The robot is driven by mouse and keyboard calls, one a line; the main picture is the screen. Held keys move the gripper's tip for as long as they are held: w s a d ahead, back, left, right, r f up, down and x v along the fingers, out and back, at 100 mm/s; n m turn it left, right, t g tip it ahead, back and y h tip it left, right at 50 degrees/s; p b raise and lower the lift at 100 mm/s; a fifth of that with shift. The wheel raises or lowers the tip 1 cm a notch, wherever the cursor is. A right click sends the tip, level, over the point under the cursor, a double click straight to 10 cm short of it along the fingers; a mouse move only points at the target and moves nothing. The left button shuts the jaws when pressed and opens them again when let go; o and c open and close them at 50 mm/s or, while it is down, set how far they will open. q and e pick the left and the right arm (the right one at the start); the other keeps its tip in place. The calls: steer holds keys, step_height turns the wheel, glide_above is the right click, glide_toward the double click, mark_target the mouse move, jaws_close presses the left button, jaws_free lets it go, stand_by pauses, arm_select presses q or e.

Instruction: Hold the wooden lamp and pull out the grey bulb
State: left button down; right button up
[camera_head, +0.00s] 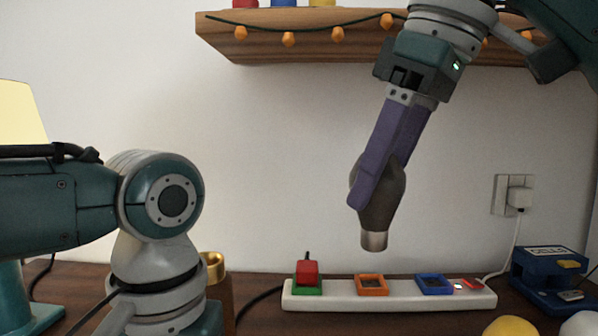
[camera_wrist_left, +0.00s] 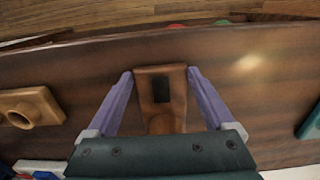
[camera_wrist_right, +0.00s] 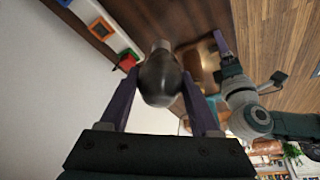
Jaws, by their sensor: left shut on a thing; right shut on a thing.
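The grey bulb (camera_head: 382,207) hangs in the air above the white power strip, its silver metal cap pointing down. My right gripper (camera_head: 366,190) is shut on its dark round part; the right wrist view shows the bulb (camera_wrist_right: 160,82) between both purple fingers. The wooden lamp (camera_head: 220,292) stands on the table at the left, with a brass-coloured socket on top, partly hidden by my left arm. In the left wrist view the lamp (camera_wrist_left: 160,118), with a dark square on it, is between the fingers of my left gripper (camera_wrist_left: 159,75), which is shut on it.
A blue box (camera_head: 548,272) stands at the right, with yellow and white round things in front. A wooden shelf (camera_head: 300,42) with a garland is above. A tan piece (camera_wrist_left: 30,107) lies left of the lamp.

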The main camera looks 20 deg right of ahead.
stand_by(0.3)
arm_select(q)
jaws_free()
steer(key=shift+r, duration=0.1)
step_height(320, 180, up, 12)
stand_by(0.3)
